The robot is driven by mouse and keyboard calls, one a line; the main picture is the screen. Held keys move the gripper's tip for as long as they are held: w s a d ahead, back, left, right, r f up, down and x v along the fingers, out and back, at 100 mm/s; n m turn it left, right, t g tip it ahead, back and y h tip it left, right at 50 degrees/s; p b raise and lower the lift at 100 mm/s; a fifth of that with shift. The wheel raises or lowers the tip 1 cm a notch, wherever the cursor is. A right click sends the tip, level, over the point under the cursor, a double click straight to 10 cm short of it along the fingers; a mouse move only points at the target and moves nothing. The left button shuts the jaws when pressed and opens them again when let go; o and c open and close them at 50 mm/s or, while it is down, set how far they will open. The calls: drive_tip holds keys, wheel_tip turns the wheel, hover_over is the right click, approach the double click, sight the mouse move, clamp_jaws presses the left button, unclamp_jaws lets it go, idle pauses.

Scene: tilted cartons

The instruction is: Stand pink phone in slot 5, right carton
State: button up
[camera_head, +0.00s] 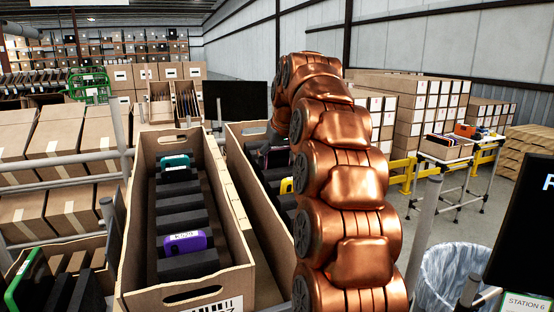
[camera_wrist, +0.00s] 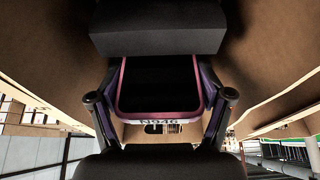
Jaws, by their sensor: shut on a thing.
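The pink phone (camera_wrist: 160,118) is between the two fingers of my gripper (camera_wrist: 162,98) in the wrist view. It has a pink edge, a dark face and a white printed label on its near edge. My gripper is shut on it. In the head view the right carton (camera_head: 232,142) is partly hidden behind my copper arm, and the phone (camera_head: 277,157) shows only as a dark shape with a pinkish edge.
The left carton (camera_head: 236,228) holds black foam dividers, a teal phone (camera_head: 175,162) and a purple phone (camera_head: 184,242). A yellow item (camera_head: 286,186) stands in the right carton beside my arm. A green-edged item (camera_head: 24,281) is at the lower left. A bin (camera_head: 450,275) stands at right.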

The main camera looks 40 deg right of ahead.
drive_tip(key=shift+o, duration=0.2)
wheel_tip(320, 180, down, 2)
drive_tip(key=shift+s+a+f+g, duration=0.1)
drive_tip(key=shift+f+g, duration=0.1)
drive_tip(key=shift+g, duration=0.1)
drive_tip(key=o, duration=1.3)
drive_tip(key=shift+f, duration=0.1)
drive_tip(key=shift+o, duration=1.4)
drive_tip(key=shift+r, duration=0.85)
drive_tip(key=shift+s+v, duration=0.1)
drive_tip(key=shift+v, duration=1.5)
drive_tip(key=shift+s+v, duration=0.15)
drive_tip(key=shift+v, duration=1.5)
wheel_tip(320, 180, up, 7)
drive_tip(key=s+p, duration=0.1)
drive_tip(key=p, duration=0.4)
drive_tip(key=shift+s+a+f, duration=0.1)
